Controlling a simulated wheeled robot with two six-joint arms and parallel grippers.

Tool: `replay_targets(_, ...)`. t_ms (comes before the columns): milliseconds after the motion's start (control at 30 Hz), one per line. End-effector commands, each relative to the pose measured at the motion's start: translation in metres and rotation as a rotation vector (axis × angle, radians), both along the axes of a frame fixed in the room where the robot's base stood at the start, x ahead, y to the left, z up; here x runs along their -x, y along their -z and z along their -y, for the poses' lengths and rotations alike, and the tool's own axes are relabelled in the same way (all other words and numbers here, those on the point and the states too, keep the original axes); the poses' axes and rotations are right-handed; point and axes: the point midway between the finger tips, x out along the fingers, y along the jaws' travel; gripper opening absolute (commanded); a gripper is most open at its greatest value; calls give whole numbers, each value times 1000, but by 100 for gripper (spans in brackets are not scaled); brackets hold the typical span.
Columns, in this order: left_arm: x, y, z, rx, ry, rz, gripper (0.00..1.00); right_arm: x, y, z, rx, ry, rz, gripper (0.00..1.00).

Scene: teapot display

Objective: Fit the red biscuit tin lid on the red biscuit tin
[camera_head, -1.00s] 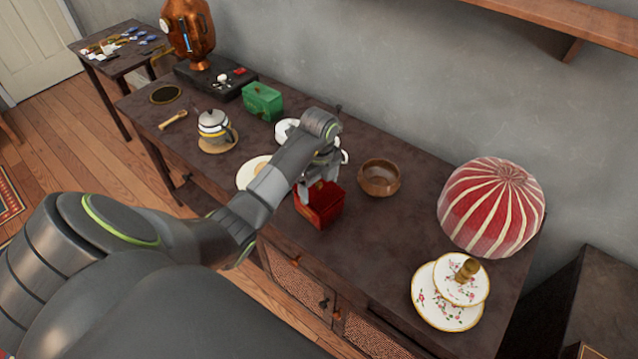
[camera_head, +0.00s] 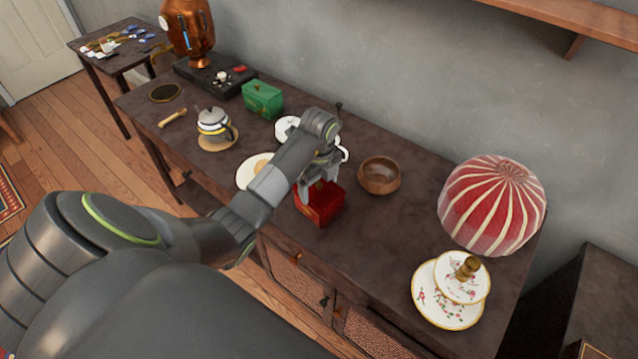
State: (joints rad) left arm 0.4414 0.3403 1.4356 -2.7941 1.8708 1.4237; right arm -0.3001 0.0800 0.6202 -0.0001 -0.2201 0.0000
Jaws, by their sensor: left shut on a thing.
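The red biscuit tin (camera_head: 322,213) stands near the front edge of the dark sideboard, right of centre. My left gripper (camera_head: 318,188) reaches in from the left and points down at the top of the tin. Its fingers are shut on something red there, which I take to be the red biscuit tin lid. Lid and tin are too small and too alike in colour to separate clearly, so I cannot tell whether the lid is seated. The arm and fingers hide part of the top. My right gripper is not in view.
A wooden bowl (camera_head: 379,176) stands close to the right of the tin. A white plate (camera_head: 249,171) and white crockery (camera_head: 286,128) lie to the left and behind. A green tin (camera_head: 263,99), striped dome (camera_head: 492,207) and floral cake stand (camera_head: 448,310) stand farther off. Clear sideboard lies right of the tin.

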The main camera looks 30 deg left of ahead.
Motion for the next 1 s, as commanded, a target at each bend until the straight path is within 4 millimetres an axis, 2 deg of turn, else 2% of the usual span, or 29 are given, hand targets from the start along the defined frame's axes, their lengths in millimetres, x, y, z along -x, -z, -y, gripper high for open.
replay_targets(400,0,2,0,0,0,0,55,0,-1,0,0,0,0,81)
replay_targets(433,0,2,0,0,0,1,86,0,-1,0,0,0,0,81)
replay_targets(533,0,2,0,0,0,1,99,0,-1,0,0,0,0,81)
replay_targets(1000,0,-2,0,0,0,0,100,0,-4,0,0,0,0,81)
